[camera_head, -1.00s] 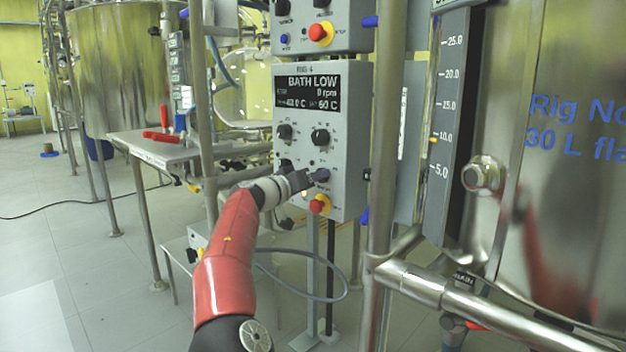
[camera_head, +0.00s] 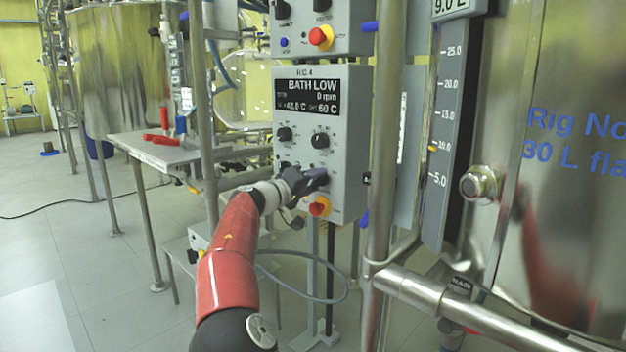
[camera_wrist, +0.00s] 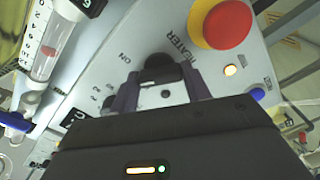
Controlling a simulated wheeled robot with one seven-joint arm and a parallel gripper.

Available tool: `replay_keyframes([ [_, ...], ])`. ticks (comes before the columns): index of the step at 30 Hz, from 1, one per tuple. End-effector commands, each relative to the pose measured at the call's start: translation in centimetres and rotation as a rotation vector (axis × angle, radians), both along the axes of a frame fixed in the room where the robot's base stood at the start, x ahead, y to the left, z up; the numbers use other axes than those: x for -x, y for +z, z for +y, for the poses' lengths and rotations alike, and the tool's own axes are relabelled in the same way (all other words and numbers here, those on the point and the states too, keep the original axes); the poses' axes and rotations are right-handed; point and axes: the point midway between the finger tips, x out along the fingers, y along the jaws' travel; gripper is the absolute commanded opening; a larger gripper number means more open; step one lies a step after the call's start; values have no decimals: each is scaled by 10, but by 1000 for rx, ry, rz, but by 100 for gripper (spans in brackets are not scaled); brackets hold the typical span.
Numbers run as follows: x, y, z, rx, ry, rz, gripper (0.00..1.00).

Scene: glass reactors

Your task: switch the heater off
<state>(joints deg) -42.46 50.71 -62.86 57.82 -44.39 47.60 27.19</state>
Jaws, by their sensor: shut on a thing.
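The grey control box (camera_head: 350,130) stands upright in the middle of the head view. Its display (camera_head: 308,96) reads BATH LOW, 0 rpm and 60 C. My gripper (camera_head: 314,180) is at the lower part of the panel. In the wrist view, my gripper (camera_wrist: 163,88) has its two fingers on either side of the dark heater knob (camera_wrist: 160,68) and is shut on it. The word HEATER and an ON mark are printed beside the knob. The fingers hide part of the knob.
A red and yellow emergency button (camera_head: 319,206) sits just below my gripper; it is close to the knob in the wrist view (camera_wrist: 222,22). Two dark knobs (camera_head: 320,140) are above. A metal post (camera_head: 385,150) stands right of the box, a steel vessel (camera_head: 570,200) farther right.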

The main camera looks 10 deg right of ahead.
Motion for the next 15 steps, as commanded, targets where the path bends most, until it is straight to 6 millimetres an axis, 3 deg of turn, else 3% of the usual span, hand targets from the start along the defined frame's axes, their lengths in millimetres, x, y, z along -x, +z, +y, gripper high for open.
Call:
replay_keyframes([
  [15, 0, 2, 1, 242, 4, 334, 24],
])
